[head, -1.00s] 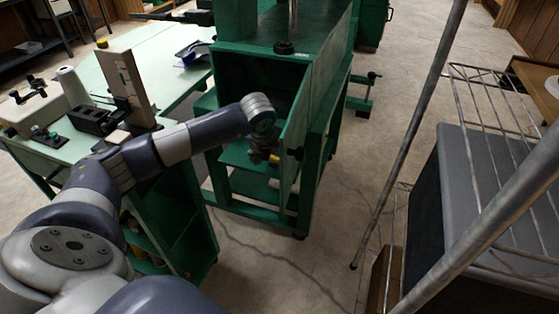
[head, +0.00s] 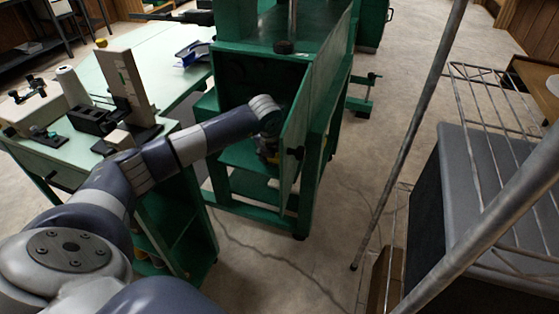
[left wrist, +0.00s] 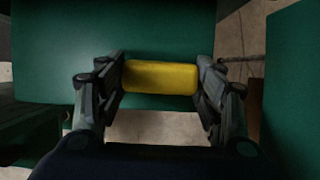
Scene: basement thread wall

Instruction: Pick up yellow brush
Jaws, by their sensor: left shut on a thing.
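The yellow brush (left wrist: 160,77) shows in the left wrist view as a short yellow block lying crosswise between my left gripper's fingers. My left gripper (left wrist: 161,80) is shut on it, one finger at each end. Green surface lies behind the brush and pale floor shows below it; I cannot tell whether the brush touches the green surface. In the head view my left gripper (head: 268,150) hangs down at the open front of the green cabinet (head: 232,78), beside its door, and is mostly hidden by the arm and shadow. The right gripper is in neither view.
The cabinet's open green door (head: 305,115) stands close to the right of my left gripper. A pale green worktable (head: 165,65) with several tools is at the left. A wire rack (head: 480,150) fills the right. Floor (head: 330,215) is clear between them.

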